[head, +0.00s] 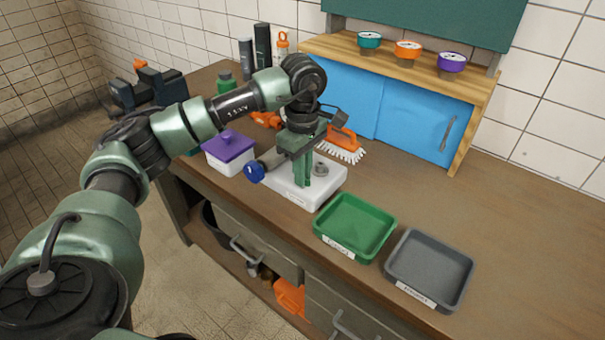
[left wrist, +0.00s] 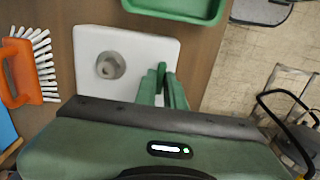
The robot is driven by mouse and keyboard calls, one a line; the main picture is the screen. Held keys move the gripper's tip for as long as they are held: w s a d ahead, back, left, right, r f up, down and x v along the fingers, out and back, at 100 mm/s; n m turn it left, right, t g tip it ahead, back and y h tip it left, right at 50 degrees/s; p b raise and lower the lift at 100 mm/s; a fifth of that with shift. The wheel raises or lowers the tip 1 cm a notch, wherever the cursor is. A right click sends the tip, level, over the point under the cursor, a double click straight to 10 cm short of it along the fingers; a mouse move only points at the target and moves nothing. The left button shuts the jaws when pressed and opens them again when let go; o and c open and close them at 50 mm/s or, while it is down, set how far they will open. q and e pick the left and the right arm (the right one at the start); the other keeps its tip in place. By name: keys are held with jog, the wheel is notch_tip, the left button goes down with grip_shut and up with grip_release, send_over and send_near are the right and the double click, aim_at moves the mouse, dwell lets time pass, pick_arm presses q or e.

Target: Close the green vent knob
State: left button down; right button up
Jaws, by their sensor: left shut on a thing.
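A white base block (head: 330,187) sits on the bench, with a round grey metal fitting (head: 320,168) on top and a blue knob (head: 254,172) at its left end. The base (left wrist: 88,45) and the fitting (left wrist: 110,65) also show in the left wrist view. My left gripper (head: 302,180) points down over the base, left of the fitting, with its green fingers close together. In the left wrist view the left gripper (left wrist: 163,85) is shut on a small green part, apparently the green vent knob, mostly hidden between the fingers. My right gripper is out of view.
A green tray (head: 340,247) and a grey tray (head: 432,297) stand to the right. A white tub with a purple lid (head: 229,145) stands to the left. An orange brush (head: 345,138) lies behind the base. A blue cabinet (head: 400,108) stands at the back.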

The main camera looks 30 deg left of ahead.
pick_arm(q)
jog(key=shift+w+r, duration=0.1)
jog(key=shift+r, duration=0.05)
jog(key=c, duration=1.5)
grip_release()
notch_tip(320, 180, up, 8)
jog(key=shift+f+b, duration=0.15)
jog(key=shift+b, duration=0.35)
